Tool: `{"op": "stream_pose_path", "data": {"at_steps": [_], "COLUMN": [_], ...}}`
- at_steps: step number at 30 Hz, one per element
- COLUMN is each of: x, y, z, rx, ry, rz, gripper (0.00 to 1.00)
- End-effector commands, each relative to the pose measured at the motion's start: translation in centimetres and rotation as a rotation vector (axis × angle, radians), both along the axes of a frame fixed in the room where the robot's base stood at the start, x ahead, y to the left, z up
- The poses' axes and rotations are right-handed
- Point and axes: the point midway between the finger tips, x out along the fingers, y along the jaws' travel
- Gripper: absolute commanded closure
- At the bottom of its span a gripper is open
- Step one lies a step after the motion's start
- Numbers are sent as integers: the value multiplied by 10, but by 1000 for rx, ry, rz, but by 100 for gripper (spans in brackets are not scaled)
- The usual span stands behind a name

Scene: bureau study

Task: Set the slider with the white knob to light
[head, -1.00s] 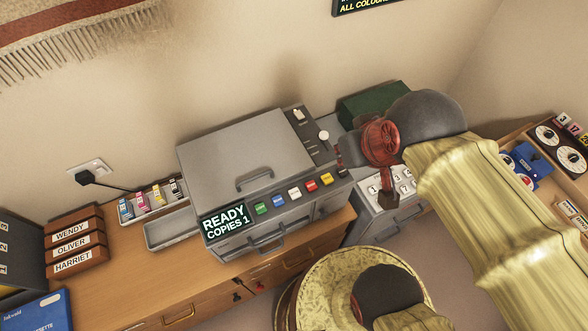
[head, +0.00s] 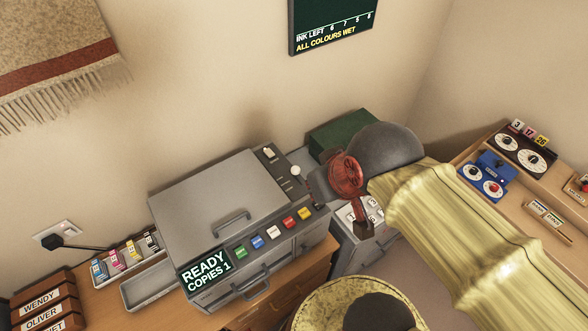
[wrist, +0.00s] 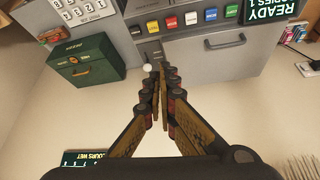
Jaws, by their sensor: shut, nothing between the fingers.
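The grey copier (head: 200,205) stands on the wooden desk, with a dark control strip along its right side. The slider's light marking is too small to read. My gripper (head: 314,186) is just right of the white knob. In the wrist view its fingers (wrist: 161,70) are shut and empty, with the tips close beside the knob. I cannot tell whether they touch it.
A cream tab (head: 268,153) sits higher on the strip. Coloured buttons (head: 273,232) line the copier's front edge beside a READY display (head: 205,268). A green box (head: 340,132) stands behind my gripper. A grey keypad cabinet (head: 350,250) is below it. A shelf with dials (head: 520,150) is at right.

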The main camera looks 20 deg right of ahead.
Motion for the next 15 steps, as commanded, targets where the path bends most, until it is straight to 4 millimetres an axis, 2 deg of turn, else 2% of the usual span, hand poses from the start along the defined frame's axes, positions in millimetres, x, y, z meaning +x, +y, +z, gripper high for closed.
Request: {"op": "stream_pose_path", "data": {"at_steps": [9,15], "x": [0,2], "y": [0,-2], "z": [0,7], "rx": [0,0], "ry": [0,21], "rz": [0,-7], "gripper": [100,89]}}
